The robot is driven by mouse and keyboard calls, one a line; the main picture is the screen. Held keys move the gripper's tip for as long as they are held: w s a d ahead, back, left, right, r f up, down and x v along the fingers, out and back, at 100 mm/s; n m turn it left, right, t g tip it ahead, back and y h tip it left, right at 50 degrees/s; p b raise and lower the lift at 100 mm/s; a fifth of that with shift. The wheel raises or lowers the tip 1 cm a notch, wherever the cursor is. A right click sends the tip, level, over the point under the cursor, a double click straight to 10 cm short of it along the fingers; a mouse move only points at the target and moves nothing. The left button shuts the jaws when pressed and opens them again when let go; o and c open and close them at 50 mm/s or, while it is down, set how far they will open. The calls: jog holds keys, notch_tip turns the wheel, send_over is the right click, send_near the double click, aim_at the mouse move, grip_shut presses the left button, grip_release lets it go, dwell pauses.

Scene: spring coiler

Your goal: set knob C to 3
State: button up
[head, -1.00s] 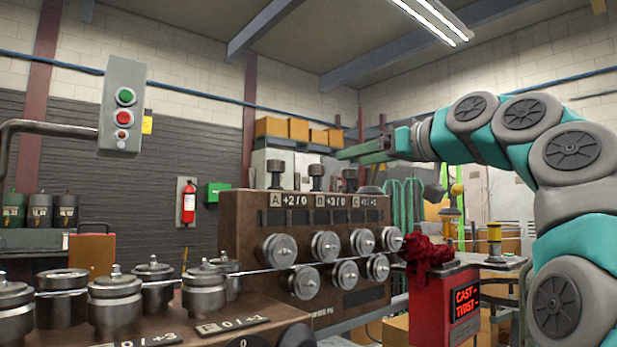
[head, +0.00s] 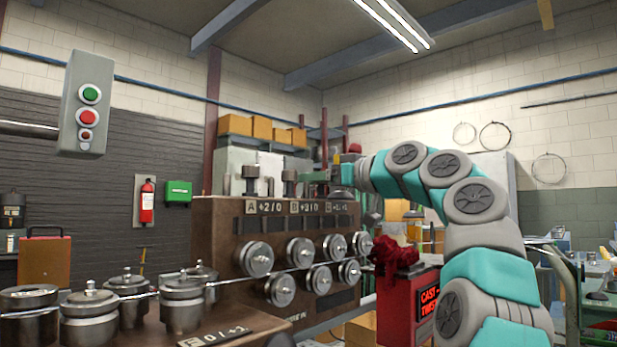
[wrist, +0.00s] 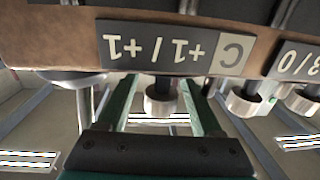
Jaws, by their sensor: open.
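Knob C (wrist: 160,97) is a dark post with a pale round end, on the brown machine housing. In the wrist view it lies between the two green fingers of my gripper (wrist: 160,86), which is open with a gap on both sides. The plate for C (wrist: 172,48) appears upside down and reads +1/+1. In the head view my gripper (head: 318,178) is at the top of the housing, above the C plate (head: 338,208), and largely hides knob C. Whether the fingers touch the knob cannot be told.
Knobs A (head: 250,182) and B (head: 289,182) stand left of C on the housing (head: 215,225); a neighbouring knob (wrist: 245,100) is close beside one finger in the wrist view. Rollers (head: 300,250) cover the front. A red box with red cloth (head: 395,255) stands to the right.

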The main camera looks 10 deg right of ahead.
jog(key=shift+w+a, duration=0.15)
grip_shut()
dwell(0.4)
